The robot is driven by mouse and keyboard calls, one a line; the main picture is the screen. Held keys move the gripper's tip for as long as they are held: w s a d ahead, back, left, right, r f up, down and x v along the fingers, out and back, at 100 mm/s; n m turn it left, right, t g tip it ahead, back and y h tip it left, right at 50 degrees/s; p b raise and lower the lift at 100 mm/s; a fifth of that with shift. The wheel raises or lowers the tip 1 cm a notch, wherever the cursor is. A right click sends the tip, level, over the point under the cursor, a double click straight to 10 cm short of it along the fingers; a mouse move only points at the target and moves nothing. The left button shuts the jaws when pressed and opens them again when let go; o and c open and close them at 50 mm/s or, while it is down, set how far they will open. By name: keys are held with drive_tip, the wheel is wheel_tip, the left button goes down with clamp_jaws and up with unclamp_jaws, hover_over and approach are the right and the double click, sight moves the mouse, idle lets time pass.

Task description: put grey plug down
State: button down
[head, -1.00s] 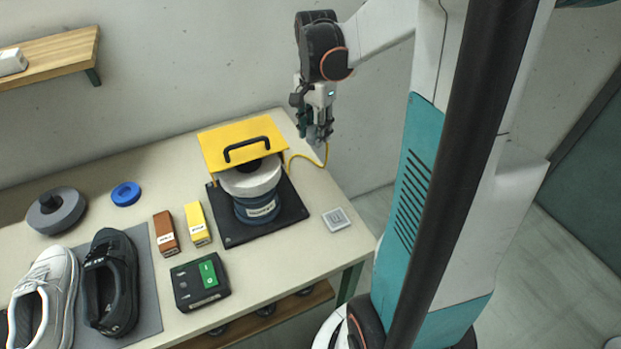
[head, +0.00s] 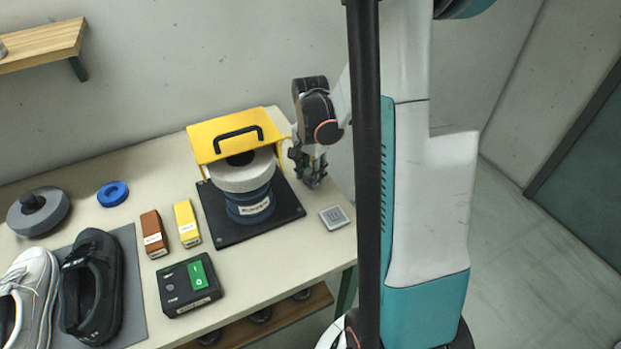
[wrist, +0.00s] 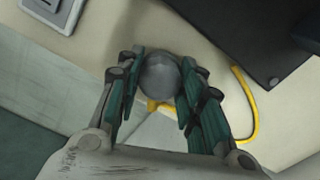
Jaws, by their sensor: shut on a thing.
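The grey plug (wrist: 158,72) shows in the wrist view as a rounded grey body between my fingers, with a yellow cord (wrist: 243,92) near it. My gripper (wrist: 157,85) is shut on it, a finger on each side. In the head view my gripper (head: 315,180) points down over the table's right part, just right of the black base plate (head: 218,230). The plug is mostly hidden there by the fingers. I cannot tell whether the plug touches the table top.
A blue machine (head: 250,205) with a grey wheel and yellow guard (head: 215,135) stands left of my gripper. A small grey square plate (head: 334,217) lies in front, near the table's right edge.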

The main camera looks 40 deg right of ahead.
sight(310, 170)
drive_tip(key=shift+f, duration=0.75)
drive_tip(key=c, duration=1.1)
unclamp_jaws()
drive_tip(key=shift+f, duration=0.1)
wheel_tip(310, 170, up, 12)
drive_tip(key=p, duration=0.4)
drive_tip(key=shift+w+r, duration=0.1)
drive_tip(key=shift+r, duration=0.1)
